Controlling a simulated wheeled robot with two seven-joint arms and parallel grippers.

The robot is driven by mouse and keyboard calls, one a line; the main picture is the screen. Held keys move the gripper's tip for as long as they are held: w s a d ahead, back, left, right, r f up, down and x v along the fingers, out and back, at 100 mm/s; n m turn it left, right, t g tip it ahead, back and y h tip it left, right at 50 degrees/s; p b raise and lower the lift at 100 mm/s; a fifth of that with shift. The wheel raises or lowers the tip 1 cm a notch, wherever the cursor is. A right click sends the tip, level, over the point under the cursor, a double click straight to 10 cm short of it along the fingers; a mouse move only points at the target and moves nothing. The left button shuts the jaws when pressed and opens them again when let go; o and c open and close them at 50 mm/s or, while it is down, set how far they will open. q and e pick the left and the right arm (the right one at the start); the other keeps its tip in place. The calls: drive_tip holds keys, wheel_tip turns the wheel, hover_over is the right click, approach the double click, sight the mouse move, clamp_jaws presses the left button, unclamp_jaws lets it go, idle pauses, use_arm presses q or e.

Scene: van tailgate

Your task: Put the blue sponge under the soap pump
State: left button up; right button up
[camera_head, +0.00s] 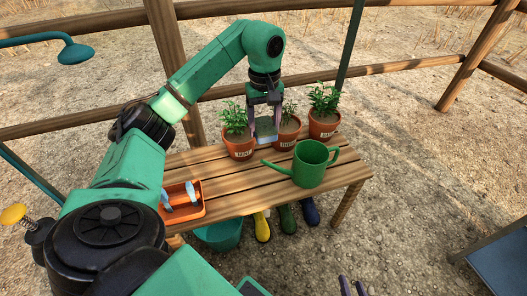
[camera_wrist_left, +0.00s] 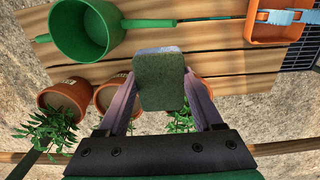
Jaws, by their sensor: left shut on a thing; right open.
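My left gripper (camera_head: 265,112) is shut on a flat block, seemingly the sponge (camera_head: 266,129), above the far side of the slatted bench. In the left wrist view the sponge (camera_wrist_left: 160,85) sits between the fingers of my left gripper (camera_wrist_left: 160,92); it shows a rough dark green face and a thin bluish-grey edge. My right gripper (camera_head: 355,287) shows only its fingertips at the bottom edge, apart and empty. I cannot make out a soap pump in either view.
The wooden bench (camera_head: 235,190) carries potted herbs (camera_head: 240,148), a green watering can (camera_head: 310,165) and an orange tray (camera_head: 183,213) with pale blue-handled items. A teal tub (camera_head: 220,236) and boots (camera_head: 262,228) are below. The bench middle is clear.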

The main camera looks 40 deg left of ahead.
use_arm(q)
drive_tip(key=b, duration=0.4)
hover_over(264, 173)
wheel_tip(264, 173, down, 13)
drive_tip(key=shift+r, duration=0.15)
wheel_tip(264, 173, down, 4)
drive_tip(key=shift+f+b, duration=0.1)
drive_tip(key=shift+b, duration=0.85)
drive_tip(key=shift+r, duration=0.2)
use_arm(e)
wheel_tip(264, 173, down, 7)
drive_tip(key=m+t, duration=0.1)
drive_tip(key=t, duration=0.1)
drive_tip(key=shift+a+f, duration=0.2)
drive_tip(key=shift+a, duration=0.05)
use_arm(q)
drive_tip(key=o, duration=1.3)
drive_tip(key=shift+f, duration=0.15)
